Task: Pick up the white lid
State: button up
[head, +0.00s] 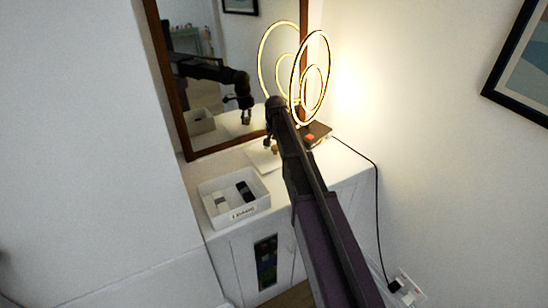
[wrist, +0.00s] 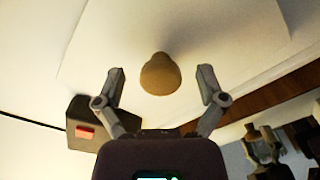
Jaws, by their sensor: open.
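The white lid (wrist: 105,50) is a flat pale panel with a rounded tan knob (wrist: 160,75) standing up from it. In the head view, the lid (head: 262,158) lies on the white cabinet top beside the mirror, partly hidden by my arm. My gripper (wrist: 161,73) is open in the wrist view, with one finger on each side of the knob and a visible gap to both. Nothing is held. In the head view, my gripper (head: 268,141) is small and dark above the lid; whether it touches the lid cannot be told there.
A dark block with a red patch (wrist: 87,132) sits close by. A glowing ring lamp (head: 325,85) and framed mirror (head: 170,85) stand behind. A black cable (head: 377,210) hangs right.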

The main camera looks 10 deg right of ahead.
aim_at(276, 148)
dwell(0.4)
grip_shut()
jog(key=shift+r, duration=0.1)
dwell(0.3)
jog(key=shift+s+r+p, duration=0.2)
jog(key=shift+r+p, duration=0.15)
jog(key=shift+p, duration=0.1)
notch_tip(276, 148, up, 7)
jog(key=p, duration=0.6)
jog(key=shift+d+f+p, duration=0.1)
jog(key=shift+p, duration=0.3)
jog(key=s+d, duration=0.3)
jog(key=s, duration=0.6)
jog(key=s+d, duration=0.3)
jog(key=s, duration=0.6)
jog(key=shift+s+f+b, duration=0.35)
jog(key=shift+d, duration=0.15)
